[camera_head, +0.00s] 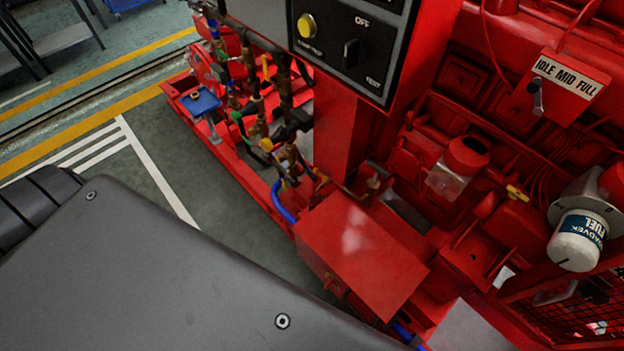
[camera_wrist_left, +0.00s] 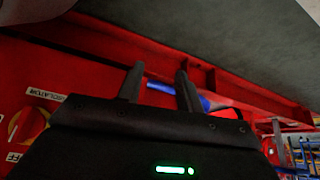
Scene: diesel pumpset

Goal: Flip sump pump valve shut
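Several brass valves (camera_head: 262,128) with small coloured handles, including a yellow and a green one, stand on pipework at the red pumpset's left end. No readable label shows which is the sump pump valve. My left gripper (camera_wrist_left: 158,70) shows only in the left wrist view, with its two fingers apart and nothing gripped between them. A blue pipe or hose (camera_wrist_left: 160,87) shows behind the gap between the fingers; its distance from them is hard to judge. My right gripper is in neither view.
A red and yellow rotary isolator switch (camera_wrist_left: 28,128) is left of the left gripper. A black control panel (camera_head: 350,40) overhangs the valves. A blue hose (camera_head: 281,202) runs beside a red box (camera_head: 360,255). Open grey floor (camera_head: 230,190) lies left of the pumpset.

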